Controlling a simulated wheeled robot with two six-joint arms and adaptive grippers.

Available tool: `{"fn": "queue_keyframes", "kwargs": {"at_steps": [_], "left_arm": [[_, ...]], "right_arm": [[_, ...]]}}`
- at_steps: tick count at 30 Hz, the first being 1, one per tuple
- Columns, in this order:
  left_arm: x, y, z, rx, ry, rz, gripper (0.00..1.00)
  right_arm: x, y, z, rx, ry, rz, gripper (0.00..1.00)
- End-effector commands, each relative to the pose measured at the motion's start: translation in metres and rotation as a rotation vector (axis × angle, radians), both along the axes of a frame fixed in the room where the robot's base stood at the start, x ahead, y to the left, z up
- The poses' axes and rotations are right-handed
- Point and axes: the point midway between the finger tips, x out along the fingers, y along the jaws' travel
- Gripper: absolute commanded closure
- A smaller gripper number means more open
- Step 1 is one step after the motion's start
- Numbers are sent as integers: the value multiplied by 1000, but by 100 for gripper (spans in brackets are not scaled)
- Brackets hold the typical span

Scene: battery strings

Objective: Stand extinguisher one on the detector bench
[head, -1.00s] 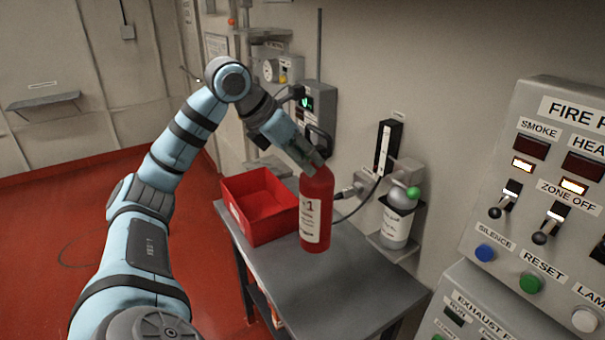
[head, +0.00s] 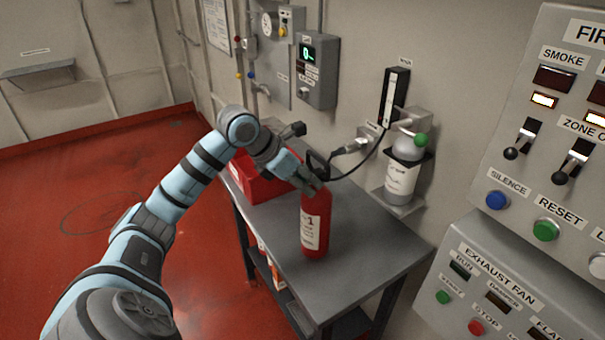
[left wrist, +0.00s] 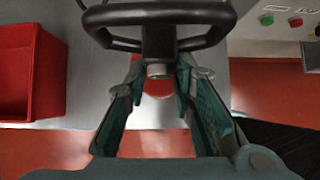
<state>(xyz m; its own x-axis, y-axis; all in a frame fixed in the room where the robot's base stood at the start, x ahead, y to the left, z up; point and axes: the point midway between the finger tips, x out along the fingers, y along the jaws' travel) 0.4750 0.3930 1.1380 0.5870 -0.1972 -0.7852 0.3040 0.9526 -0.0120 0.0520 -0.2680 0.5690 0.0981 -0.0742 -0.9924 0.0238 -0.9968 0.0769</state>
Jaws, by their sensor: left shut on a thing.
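Extinguisher one, a red cylinder with a white label marked 1 (head: 315,225), is upright at the front part of the grey detector bench (head: 375,240). Its base looks at or just above the bench top; I cannot tell whether it touches. My left gripper (head: 313,182) is shut on the extinguisher at its neck, under the black handle. In the left wrist view the black handle (left wrist: 158,45) spans the top, with the fingers (left wrist: 158,90) on both sides of the neck. My right gripper is not in view.
A red open bin (head: 255,180) stands on the bench left of the extinguisher. A grey gas bottle with a green knob (head: 403,172) hangs in a wall bracket behind. A control panel (head: 540,150) is at the right. The bench's right part is clear.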

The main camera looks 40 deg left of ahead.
Motion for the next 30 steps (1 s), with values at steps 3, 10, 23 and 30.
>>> {"fn": "queue_keyframes", "kwargs": {"at_steps": [3,10,23,30], "left_arm": [[2,-1,-1,1,-9,-2,100],[1,0,-1,1,0,-1,57],[-6,3,8,5,-5,-1,57],[-39,15,49,10,-3,2,57]], "right_arm": [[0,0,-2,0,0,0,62],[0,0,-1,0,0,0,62],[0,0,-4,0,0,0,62],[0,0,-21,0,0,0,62]]}}
